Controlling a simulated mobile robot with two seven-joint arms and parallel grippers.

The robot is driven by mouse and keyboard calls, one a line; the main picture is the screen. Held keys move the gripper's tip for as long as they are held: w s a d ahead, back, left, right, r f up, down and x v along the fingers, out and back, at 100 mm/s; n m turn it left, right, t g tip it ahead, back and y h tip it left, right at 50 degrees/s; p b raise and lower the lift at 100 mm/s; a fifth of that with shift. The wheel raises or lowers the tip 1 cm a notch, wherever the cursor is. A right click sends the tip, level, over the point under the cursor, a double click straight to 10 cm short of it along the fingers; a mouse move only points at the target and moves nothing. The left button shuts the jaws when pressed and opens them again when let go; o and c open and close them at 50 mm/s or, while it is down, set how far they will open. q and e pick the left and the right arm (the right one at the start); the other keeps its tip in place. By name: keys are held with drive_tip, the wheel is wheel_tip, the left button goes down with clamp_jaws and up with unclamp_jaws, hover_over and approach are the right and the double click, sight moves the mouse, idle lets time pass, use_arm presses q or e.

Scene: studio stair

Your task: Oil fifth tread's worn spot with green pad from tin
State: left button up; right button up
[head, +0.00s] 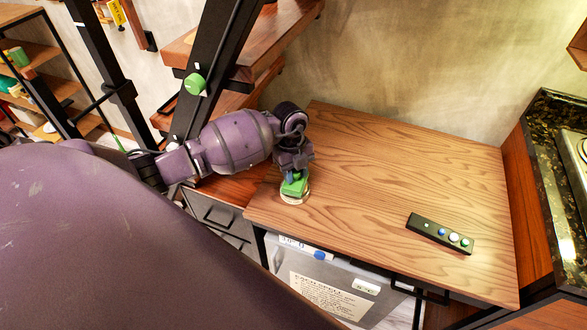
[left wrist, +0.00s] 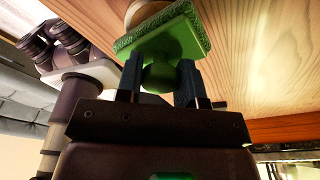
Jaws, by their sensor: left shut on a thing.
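My left gripper (head: 293,174) is shut on the green pad (head: 294,186), seen at the near left edge of a wood-topped surface (head: 385,175). In the left wrist view the fingers (left wrist: 161,82) grip the pad's round green knob, and the pad (left wrist: 170,36) has a textured rim. A pale round tin (head: 291,199) lies directly under the pad, partly covered; I cannot tell whether they touch. Wooden stair treads (head: 205,97) rise behind my left arm on dark stringers. No worn spot can be made out, and I cannot tell which tread is the fifth.
A dark strip with coloured buttons (head: 440,233) lies at the right of the wood top. A grey box with a paper label (head: 330,296) stands beneath. A round green thing (head: 195,84) is on a stair stringer. A dark stone counter (head: 552,160) stands right. The top's middle is clear.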

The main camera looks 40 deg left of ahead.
drive_tip(key=shift+s+d+f, duration=0.15)
drive_tip(key=shift+s+f, duration=0.15)
drive_tip(key=shift+s, duration=0.05)
drive_tip(key=shift+w+r, duration=0.1)
drive_tip(key=shift+w, duration=0.15)
use_arm(q)
drive_tip(key=shift+f, duration=0.15)
use_arm(e)
drive_tip(key=shift+w+r, duration=0.1)
drive_tip(key=shift+w, duration=0.15)
use_arm(q)
drive_tip(key=shift+f, duration=0.1)
use_arm(e)
drive_tip(key=shift+s, duration=0.1)
use_arm(q)
drive_tip(key=shift+f, duration=0.2)
use_arm(e)
drive_tip(key=shift+s+f, duration=0.4)
drive_tip(key=shift+s, duration=0.05)
drive_tip(key=shift+w, duration=0.2)
drive_tip(key=shift+w+r, duration=0.25)
drive_tip(key=shift+w, duration=0.05)
